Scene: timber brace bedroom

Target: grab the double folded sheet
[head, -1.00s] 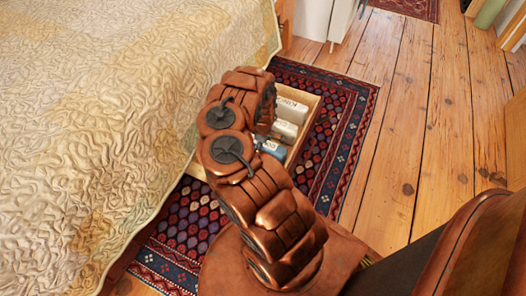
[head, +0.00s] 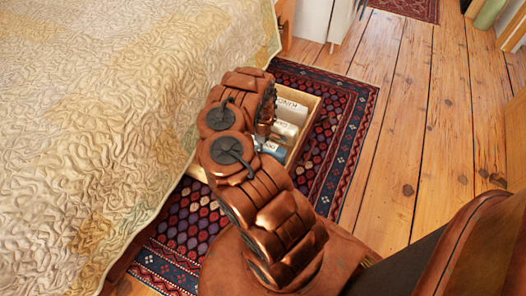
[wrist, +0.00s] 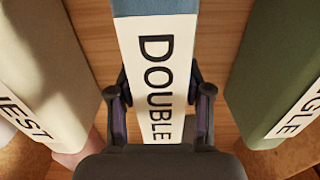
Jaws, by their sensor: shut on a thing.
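The folded sheet with the white "DOUBLE" label (wrist: 155,80) is blue above the label and lies in the middle of the wrist view. My gripper (wrist: 158,108) has one finger on each side of this sheet and is shut on it at the label. In the head view, a blue folded sheet (head: 272,150) shows in a wooden drawer beside the bed, next to my arm. My arm hides the gripper and part of the drawer there.
In the wrist view, a cream bundle (wrist: 40,60) is left and a green bundle (wrist: 275,75) right, with narrow gaps. The quilted bed (head: 110,110) is left; wooden floor (head: 420,130) is clear right.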

